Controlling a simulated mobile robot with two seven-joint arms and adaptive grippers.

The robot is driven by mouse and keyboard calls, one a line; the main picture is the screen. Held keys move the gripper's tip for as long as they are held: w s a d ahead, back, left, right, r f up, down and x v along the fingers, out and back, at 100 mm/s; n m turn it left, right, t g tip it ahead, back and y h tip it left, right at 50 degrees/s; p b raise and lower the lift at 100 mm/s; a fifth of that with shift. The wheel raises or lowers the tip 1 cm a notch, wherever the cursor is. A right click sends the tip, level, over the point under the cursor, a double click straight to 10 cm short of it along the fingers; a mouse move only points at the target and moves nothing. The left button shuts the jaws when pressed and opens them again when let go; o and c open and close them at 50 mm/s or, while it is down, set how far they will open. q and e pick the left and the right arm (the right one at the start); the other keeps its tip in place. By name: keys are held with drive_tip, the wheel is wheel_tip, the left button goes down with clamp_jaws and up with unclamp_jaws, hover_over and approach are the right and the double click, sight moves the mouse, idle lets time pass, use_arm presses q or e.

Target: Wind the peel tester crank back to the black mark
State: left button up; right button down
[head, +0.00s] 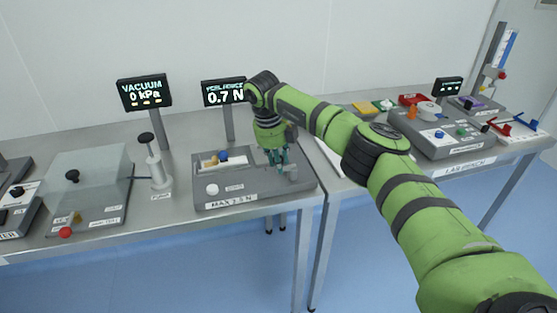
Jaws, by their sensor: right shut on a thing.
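The peel tester (252,202) is a grey box on the left bench, labelled "MAX 2.5 N" on its front. Its display (223,92) stands behind it and reads 0.7 N; the small top line is blurred. My right gripper (277,163) reaches down over the tester's right end, shut on the crank there. The fingers hide most of the crank; a grey part beside them (291,173) shows. I cannot make out the black mark. A white knob (212,190) and a plate with blue and tan pieces (221,161) sit on the tester's left part. My left gripper is not in view.
A clear-covered box (88,180), a hand pump (155,163) and a vacuum display (144,93) reading 0 kPa stand to the left. A grey lab station (445,145) and coloured trays stand on the right bench. My right arm crosses the gap between the benches.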

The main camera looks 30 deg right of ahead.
drive_tip(key=c, duration=0.9)
unclamp_jaws()
drive_tip(key=shift+c, duration=0.2)
wheel_tip(320, 180, up, 12)
drive_tip(key=a, duration=0.2)
drive_tip(key=shift+a, duration=0.2)
drive_tip(key=shift+s+f, duration=0.1)
